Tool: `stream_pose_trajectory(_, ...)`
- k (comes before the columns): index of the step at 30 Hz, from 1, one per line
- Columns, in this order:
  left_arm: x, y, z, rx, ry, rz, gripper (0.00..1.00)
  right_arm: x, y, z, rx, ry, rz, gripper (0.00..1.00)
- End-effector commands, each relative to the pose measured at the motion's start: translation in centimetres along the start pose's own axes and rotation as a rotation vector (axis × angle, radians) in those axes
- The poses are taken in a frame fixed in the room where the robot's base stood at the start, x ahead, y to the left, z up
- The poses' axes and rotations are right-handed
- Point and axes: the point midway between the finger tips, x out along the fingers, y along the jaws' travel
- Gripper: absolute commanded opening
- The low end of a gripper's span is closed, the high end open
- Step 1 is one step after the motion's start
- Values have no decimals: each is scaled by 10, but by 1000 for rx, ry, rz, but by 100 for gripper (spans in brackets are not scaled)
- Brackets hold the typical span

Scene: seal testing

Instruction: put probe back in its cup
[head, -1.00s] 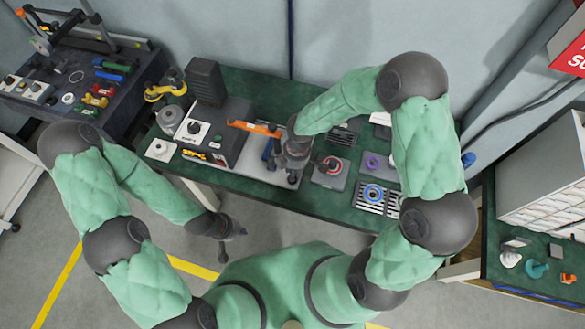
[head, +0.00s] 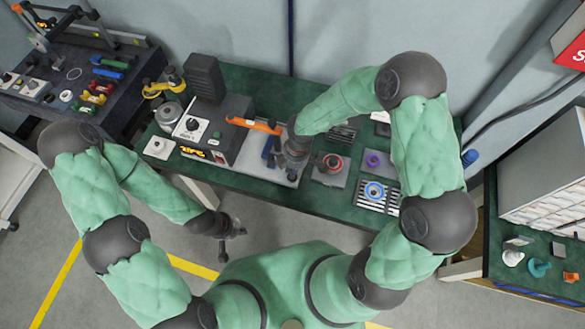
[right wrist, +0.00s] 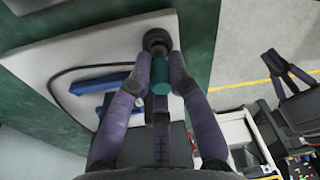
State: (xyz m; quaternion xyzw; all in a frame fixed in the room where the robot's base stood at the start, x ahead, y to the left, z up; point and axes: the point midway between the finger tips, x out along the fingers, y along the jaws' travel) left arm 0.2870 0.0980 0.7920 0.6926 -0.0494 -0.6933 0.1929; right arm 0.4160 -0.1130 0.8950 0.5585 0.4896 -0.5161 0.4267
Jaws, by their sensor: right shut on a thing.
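My right gripper (right wrist: 161,75) is shut on a short teal cylinder, which I take to be the probe (right wrist: 160,88). A dark round piece (right wrist: 157,40), perhaps the cup, shows just beyond the fingertips at the edge of a pale plate (right wrist: 100,50). I cannot tell whether the probe touches or enters it. In the head view my right gripper (head: 292,160) is over the right part of this plate (head: 255,165) and hides the probe. My left gripper (head: 230,235) hangs off the table's front, empty, its fingers apart.
A grey control box (head: 218,128) with an orange bar (head: 253,125) stands left of my right gripper. A blue tool (right wrist: 100,82) and dark hose lie on the plate.

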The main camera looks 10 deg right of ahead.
Motion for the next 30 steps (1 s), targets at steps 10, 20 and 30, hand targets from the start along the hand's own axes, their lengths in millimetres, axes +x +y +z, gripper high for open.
stream_pose_trajectory(10, 5, -2, 0, 0, 0, 0, 0, 6, 0, 1, 0, 0, 0, 0)
stream_pose_trajectory(20, 7, -2, 0, 0, 0, 0, 0, 9, 0, 1, 0, 0, 0, 0)
stream_pose_trajectory(30, 7, -2, 0, 0, 0, 0, 0, 9, 0, 1, 0, 0, 0, 47)
